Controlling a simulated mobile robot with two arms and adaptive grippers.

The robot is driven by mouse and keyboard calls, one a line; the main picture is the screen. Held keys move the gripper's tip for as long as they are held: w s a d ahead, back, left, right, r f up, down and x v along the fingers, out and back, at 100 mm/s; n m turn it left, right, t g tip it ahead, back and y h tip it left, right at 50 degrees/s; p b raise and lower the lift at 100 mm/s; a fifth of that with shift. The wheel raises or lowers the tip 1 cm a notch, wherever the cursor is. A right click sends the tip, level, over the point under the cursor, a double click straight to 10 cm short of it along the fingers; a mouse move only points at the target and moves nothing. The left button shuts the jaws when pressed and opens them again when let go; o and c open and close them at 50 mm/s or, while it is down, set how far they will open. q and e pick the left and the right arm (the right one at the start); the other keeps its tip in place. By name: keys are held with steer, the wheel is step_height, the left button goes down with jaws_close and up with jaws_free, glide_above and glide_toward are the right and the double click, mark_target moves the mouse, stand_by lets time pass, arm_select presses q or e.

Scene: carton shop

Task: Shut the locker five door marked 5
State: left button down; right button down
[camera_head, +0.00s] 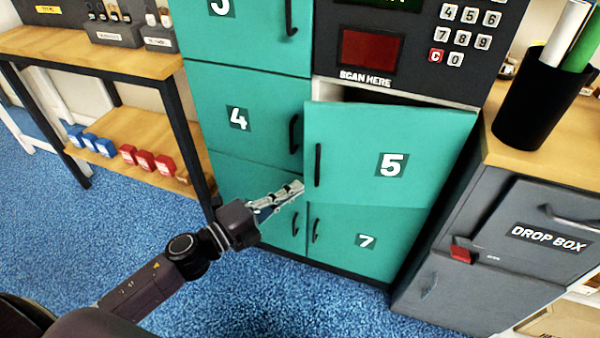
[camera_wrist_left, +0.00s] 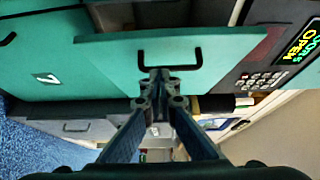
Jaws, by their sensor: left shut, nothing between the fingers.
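The locker door marked 5 (camera_head: 440,150) is teal with a black bar handle (camera_head: 318,165) near its left edge. It stands partly open, with a dark gap above its top edge. My left gripper (camera_head: 300,187) is shut and empty, with its fingertips at the lower left edge of door 5, just below the handle. In the left wrist view the closed fingertips (camera_wrist_left: 158,75) are in front of the teal door panel (camera_wrist_left: 215,48), close to its handle (camera_wrist_left: 170,58). I cannot tell whether they touch the door. My right gripper is not in view.
Door 4 (camera_head: 262,95) on the left and door 7 (camera_head: 385,225) below look shut. A keypad panel (camera_head: 400,50) is above door 5. A grey drop box (camera_head: 500,290) stands at the right, with a black cup (camera_head: 535,110) above it. A wooden shelf unit (camera_head: 110,60) is at the left.

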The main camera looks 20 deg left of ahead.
mark_target(313, 166)
arm_select(q)
steer(key=w, duration=0.5)
steer(key=shift+w, duration=0.3)
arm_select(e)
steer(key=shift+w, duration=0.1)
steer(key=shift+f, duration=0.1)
